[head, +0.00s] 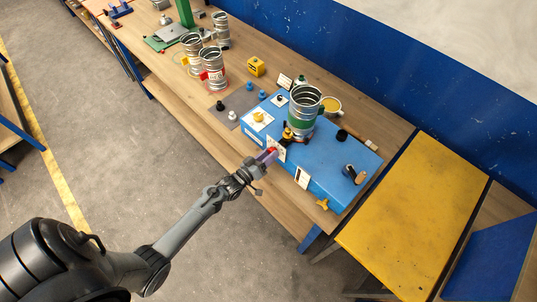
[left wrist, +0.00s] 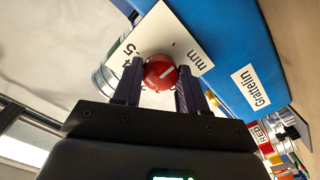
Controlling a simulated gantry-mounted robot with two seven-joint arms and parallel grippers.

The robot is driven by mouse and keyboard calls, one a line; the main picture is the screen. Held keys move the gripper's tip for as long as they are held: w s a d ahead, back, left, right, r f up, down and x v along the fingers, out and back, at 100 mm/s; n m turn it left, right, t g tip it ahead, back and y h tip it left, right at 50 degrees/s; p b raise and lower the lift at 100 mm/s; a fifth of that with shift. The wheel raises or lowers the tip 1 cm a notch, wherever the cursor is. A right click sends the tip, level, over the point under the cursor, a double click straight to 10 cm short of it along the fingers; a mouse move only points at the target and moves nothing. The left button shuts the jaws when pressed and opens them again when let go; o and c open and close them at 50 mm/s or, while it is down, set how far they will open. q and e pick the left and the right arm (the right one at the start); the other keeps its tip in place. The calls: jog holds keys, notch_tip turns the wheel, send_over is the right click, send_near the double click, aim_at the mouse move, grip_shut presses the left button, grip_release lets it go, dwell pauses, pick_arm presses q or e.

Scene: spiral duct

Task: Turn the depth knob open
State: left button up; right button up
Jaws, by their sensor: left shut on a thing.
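The depth knob (left wrist: 160,72) is round and red with a white pointer line. It sits before a white scale plate (left wrist: 181,38) marked "mm" with numbers, on the blue machine box (head: 333,172). My left gripper (left wrist: 158,86) has one dark finger on each side of the knob and is shut on it. In the head view the left gripper (head: 268,156) reaches the front side of the box, and a bit of red shows at its fingertips. The knob is mostly hidden there. My right gripper is not in view.
A metal spiral duct piece (head: 304,110) with a green band stands on the box. A black knob (head: 342,135) and a yellow star-shaped knob (head: 322,204) are nearby. More duct pieces (head: 213,68) stand farther back on the bench. A yellow table (head: 420,215) is at right.

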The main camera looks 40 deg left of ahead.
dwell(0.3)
pick_arm(q)
jog(key=o, duration=1.1)
jog(key=shift+c, duration=0.2)
jog(key=s+b, duration=0.1)
jog(key=s, duration=0.9)
jog(key=shift+s+a, duration=0.4)
